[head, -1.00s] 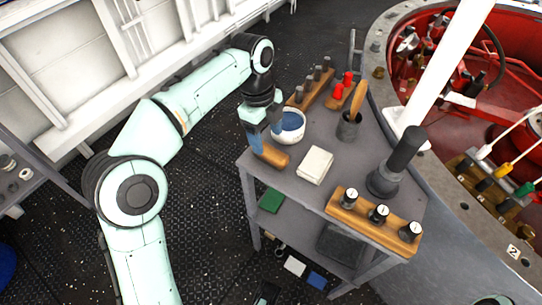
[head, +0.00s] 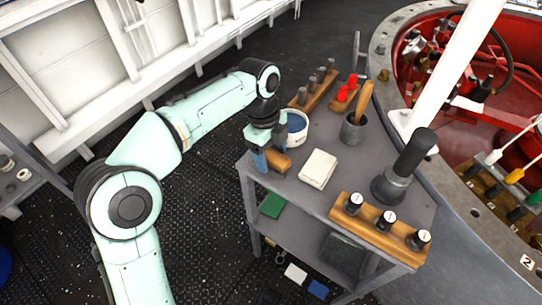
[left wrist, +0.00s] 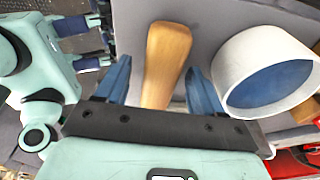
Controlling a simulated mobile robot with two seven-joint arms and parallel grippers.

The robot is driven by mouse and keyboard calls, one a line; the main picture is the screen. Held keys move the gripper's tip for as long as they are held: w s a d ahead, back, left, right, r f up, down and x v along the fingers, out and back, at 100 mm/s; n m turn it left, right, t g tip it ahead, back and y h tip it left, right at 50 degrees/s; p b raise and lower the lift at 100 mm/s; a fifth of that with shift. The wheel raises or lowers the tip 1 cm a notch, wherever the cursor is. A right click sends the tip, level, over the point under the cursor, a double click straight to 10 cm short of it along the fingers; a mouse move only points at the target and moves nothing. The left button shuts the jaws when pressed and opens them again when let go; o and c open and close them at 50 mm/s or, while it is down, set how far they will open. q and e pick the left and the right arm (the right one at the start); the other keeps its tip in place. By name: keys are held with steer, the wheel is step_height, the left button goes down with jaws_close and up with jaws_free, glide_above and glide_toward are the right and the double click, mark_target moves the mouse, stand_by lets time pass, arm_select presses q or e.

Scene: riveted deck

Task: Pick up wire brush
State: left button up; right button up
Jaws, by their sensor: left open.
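The wire brush (head: 279,162) shows as a rounded wooden block or handle on the grey cart top, near its left corner. My left gripper (head: 268,152) is open, pointing down at it. In the left wrist view the brush's wooden handle (left wrist: 166,62) lies between the two blue fingers (left wrist: 158,78), with a gap on each side. The bristles are hidden. My right gripper (left wrist: 88,45) appears at the left of the left wrist view, its blue fingers apart and empty.
A white bowl with blue inside (head: 296,128) stands close beside the left gripper. A pale block (head: 318,168), a grey cup (head: 352,132) holding a wooden handle, and a wooden gauge rack (head: 380,225) share the cart top (head: 290,189). Open deck lies left of the cart.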

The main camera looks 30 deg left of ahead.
arm_select(q)
steer(key=shift+f, duration=0.2)
arm_select(e)
steer(key=shift+r, duration=0.1)
arm_select(q)
steer(key=c, duration=1.1)
steer(key=shift+r, duration=0.2)
step_height(320, 180, up, 12)
steer(key=p, duration=0.5)
step_height(320, 180, up, 8)
steer(key=p, duration=0.4)
glide_above(271, 152)
steer(key=shift+r, duration=0.1)
arm_select(e)
steer(key=s+a+r+g+y, duration=0.1)
steer(key=s+a+r+g, duration=0.2)
steer(key=s+r, duration=0.5)
steer(key=shift+s+a+r+n, duration=0.15)
steer(key=shift+s+r+n, duration=0.15)
steer(key=shift+r, duration=0.2)
